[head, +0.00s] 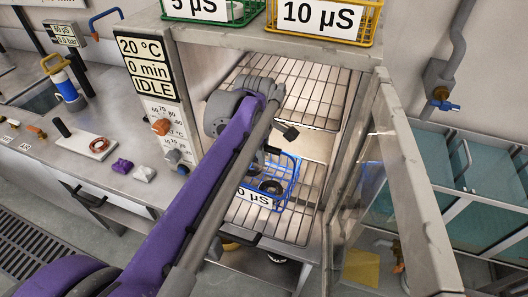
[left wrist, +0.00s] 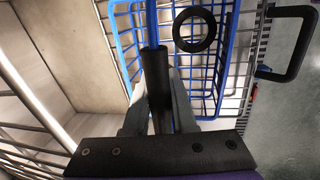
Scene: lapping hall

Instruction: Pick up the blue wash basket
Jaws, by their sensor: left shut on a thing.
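The blue wash basket (head: 294,178) is inside the open cabinet, at the lower wire rack (head: 292,222). Its white label, partly hidden by my arm, ends in "0 µS". My left arm reaches into the cabinet, and my left gripper (head: 270,151) is at the basket's top. In the left wrist view the fingers (left wrist: 158,100) are shut around the black grip of the basket's blue handle. The basket's blue wires (left wrist: 225,60) and a dark ring (left wrist: 194,30) inside it show there. I cannot tell whether the basket touches the rack. My right gripper is not in view.
The cabinet's glass door (head: 385,190) stands open at the right. An upper wire rack (head: 300,90) is above the basket. A green basket (head: 212,10) and a yellow basket (head: 322,20) stand on top. A bench (head: 105,190) with small items is at the left.

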